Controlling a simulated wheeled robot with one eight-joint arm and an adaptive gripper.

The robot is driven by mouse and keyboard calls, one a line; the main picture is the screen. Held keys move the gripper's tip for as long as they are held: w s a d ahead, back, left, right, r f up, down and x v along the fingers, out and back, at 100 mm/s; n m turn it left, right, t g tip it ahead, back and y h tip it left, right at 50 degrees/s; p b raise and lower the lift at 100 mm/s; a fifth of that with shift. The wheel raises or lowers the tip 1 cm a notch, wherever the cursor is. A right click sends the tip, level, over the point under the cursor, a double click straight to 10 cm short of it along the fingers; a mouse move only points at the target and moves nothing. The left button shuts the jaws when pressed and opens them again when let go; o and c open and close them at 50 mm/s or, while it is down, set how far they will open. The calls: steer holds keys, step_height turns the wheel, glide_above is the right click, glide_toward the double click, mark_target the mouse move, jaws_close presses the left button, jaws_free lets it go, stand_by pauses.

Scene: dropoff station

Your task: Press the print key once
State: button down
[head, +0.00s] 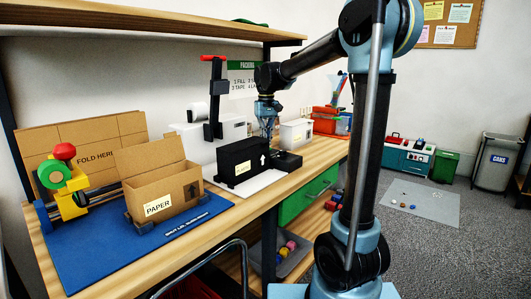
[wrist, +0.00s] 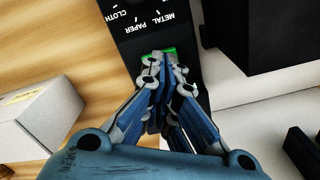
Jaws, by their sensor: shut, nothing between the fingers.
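A black panel (wrist: 150,15) in the wrist view carries the printed words CLOTH, PAPER and METAL, upside down. A green key (wrist: 169,49) on it shows only in part, at the tips of my fingers. My gripper (wrist: 160,62) is shut and empty, with its fingertips over the green key and hiding much of it. I cannot tell whether they touch it. No word for print is readable. In the head view my gripper (head: 267,132) points down behind the black box, near a low black device (head: 288,161).
A black box (head: 238,162) with a label and arrow stands close beside my gripper on a white surface. A white box (head: 296,132) stands behind. An open cardboard box (head: 160,190) marked PAPER sits on a blue mat (head: 100,258) at the left. A shelf (head: 150,18) hangs above.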

steer(key=shift+f, duration=1.05)
stand_by(1.3)
steer(key=shift+r, duration=3.5)
